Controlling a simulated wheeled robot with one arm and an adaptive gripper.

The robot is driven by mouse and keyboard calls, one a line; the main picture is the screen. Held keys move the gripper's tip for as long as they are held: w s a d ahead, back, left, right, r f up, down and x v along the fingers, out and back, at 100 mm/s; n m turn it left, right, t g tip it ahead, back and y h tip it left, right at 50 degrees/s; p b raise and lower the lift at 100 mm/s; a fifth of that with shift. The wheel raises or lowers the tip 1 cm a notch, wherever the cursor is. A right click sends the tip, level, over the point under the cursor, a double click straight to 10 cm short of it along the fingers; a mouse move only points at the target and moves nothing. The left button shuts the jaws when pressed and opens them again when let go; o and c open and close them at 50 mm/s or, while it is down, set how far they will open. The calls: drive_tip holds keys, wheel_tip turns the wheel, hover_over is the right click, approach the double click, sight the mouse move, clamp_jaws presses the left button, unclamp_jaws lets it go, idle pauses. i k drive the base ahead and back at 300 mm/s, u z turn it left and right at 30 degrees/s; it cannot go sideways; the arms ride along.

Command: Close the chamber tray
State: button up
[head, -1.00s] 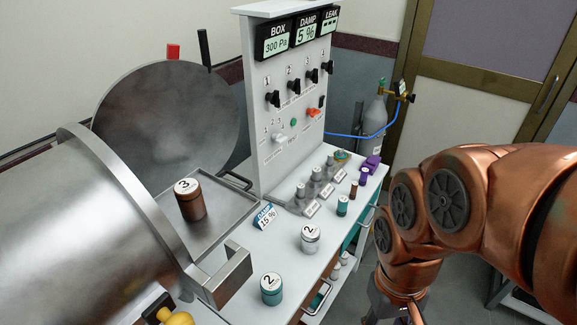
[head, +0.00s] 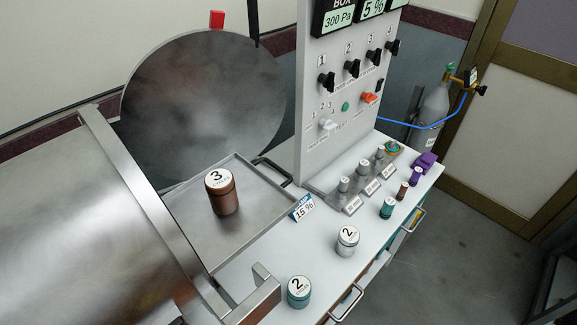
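The chamber tray (head: 262,222) is a flat metal tray pulled out of the mouth of the large steel chamber (head: 80,225) at the left. A dark bar handle (head: 274,170) is at its far right end. A brown jar with a white lid marked 3 (head: 222,196) stands upright on the tray. The round chamber door (head: 205,105) stands open behind the tray. My gripper is not in view, so its state is hidden.
A control panel (head: 330,75) with black knobs stands behind the bench (head: 290,250). A silver jar (head: 347,240), a teal jar (head: 299,291) and a 15 % tag (head: 302,207) are near the tray. A metal bracket (head: 252,292) juts out at the chamber mouth. The floor at right is clear.

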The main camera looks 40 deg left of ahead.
sight(218, 239)
drive_tip(key=i, duration=1.95)
drive_tip(key=u, duration=4.35)
drive_tip(key=k, duration=0.4)
drive_tip(key=u, duration=0.4)
drive_tip(key=i, duration=0.5)
drive_tip(key=u, duration=0.05)
